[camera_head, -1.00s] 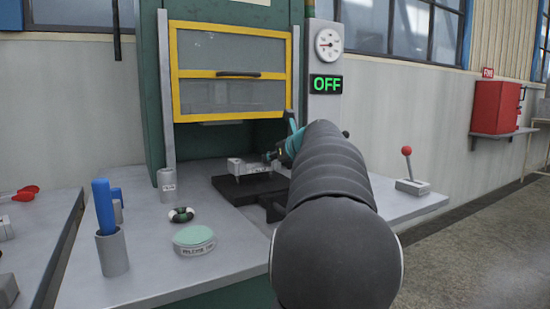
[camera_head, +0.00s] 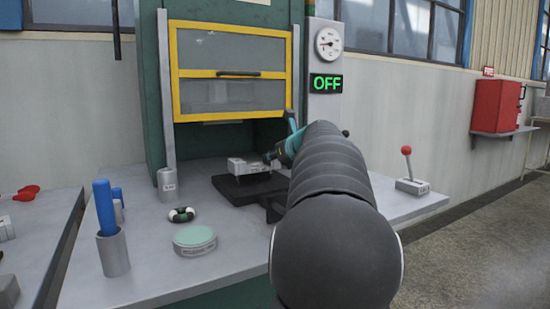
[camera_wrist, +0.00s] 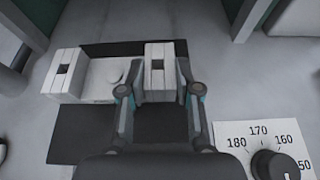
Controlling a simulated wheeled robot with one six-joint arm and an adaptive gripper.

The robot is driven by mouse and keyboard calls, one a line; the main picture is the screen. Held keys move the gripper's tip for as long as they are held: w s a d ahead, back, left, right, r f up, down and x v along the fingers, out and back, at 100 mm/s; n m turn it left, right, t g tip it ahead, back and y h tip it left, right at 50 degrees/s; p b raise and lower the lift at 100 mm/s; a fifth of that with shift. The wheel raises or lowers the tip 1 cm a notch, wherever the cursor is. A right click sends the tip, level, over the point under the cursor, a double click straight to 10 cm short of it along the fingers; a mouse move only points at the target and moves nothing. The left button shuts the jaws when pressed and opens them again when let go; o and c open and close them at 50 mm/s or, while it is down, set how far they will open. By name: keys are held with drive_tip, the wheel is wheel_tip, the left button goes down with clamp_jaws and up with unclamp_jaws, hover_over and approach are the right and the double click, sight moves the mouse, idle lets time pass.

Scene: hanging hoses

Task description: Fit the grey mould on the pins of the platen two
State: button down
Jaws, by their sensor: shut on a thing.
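The grey mould (camera_head: 250,165) is a pale block with raised ends, at the dark platen under the press window. In the wrist view, its raised left end (camera_wrist: 65,72) and the raised part between my fingers show, with a lower bridge between them. My gripper (camera_wrist: 160,88) is shut on that right part, one finger on each side. The dark platen (camera_wrist: 85,135) lies below the mould and shows in front of and behind it. It also shows in the head view (camera_head: 232,190). The pins are hidden, and I cannot tell whether the mould touches the platen.
A dial plate with a knob (camera_wrist: 275,165) is at the lower right of the wrist view. A green-topped round tin (camera_head: 195,239), a dark ring (camera_head: 181,214) and a metal cylinder (camera_head: 167,184) stand left of the platen. A red-knobbed lever (camera_head: 411,175) stands right.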

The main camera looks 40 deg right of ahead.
drive_tip(key=shift+f+b, duration=0.4)
drive_tip(key=shift+f, duration=0.85)
idle(1.9)
drive_tip(key=c, duration=0.7)
unclamp_jaws()
drive_tip(key=shift+f, duration=0.1)
drive_tip(key=v, duration=1.2)
